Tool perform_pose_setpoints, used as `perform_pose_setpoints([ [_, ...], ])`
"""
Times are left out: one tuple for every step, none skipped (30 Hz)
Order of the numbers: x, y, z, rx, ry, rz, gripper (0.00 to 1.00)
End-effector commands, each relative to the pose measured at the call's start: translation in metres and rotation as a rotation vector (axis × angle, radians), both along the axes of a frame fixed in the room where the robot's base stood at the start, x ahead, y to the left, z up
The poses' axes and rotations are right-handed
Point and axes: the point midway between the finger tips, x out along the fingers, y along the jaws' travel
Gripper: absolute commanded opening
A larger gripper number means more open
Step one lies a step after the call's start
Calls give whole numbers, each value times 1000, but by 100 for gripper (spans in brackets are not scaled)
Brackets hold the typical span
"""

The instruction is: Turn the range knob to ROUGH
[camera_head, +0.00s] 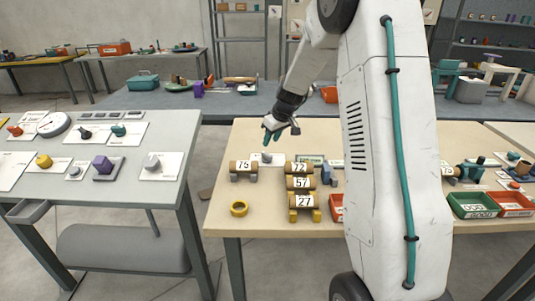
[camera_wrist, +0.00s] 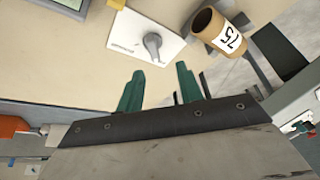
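A grey lever-shaped knob (camera_wrist: 153,42) stands on a white plate (camera_wrist: 128,30) on the wooden table in the wrist view. The plate's print is too small to read, so I cannot confirm that this is the range knob or tell its setting. In the head view the grey knob (camera_head: 266,157) shows small, behind the roll marked 75. My gripper (camera_head: 272,136) is above and near this knob, pointing down. In the wrist view my gripper (camera_wrist: 160,70) has its two teal fingers apart with nothing between them. The knob is ahead of the fingertips, apart from them.
The roll marked 75 (camera_head: 243,170) lies close to the knob. More numbered rolls (camera_head: 302,184) and a yellow ring (camera_head: 239,208) are on the wooden table (camera_head: 260,220). A grey bench (camera_head: 130,193) with other knobs stands at the left, across a gap.

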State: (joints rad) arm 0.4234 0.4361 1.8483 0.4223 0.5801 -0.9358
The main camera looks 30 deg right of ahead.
Motion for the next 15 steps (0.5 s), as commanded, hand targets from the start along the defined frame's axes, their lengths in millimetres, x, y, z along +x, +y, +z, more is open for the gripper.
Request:
perform_pose_setpoints([
  [3, -6, -7, -2, -1, -1, 36],
  [5, -8, -10, -5, -3, 0, 36],
  [7, -10, -14, -7, -4, 0, 36],
  [8, -11, -16, -8, -6, 0, 36],
  [10, -11, -19, -8, -6, 0, 36],
  [11, -11, -24, -7, -5, 1, 36],
  [13, -10, -28, -7, -4, 1, 36],
  [14, -9, -32, -6, -4, 1, 36],
  [17, -9, -38, -7, -4, 1, 36],
  [19, -8, -43, -7, -3, 1, 36],
  [20, -8, -48, -6, -3, 2, 36],
  [23, -7, -54, -7, -3, 1, 36],
  [25, -7, -58, -7, -3, 1, 36],
  [26, -7, -62, -7, -3, 0, 36],
  [29, -6, -67, -7, -4, 0, 36],
])
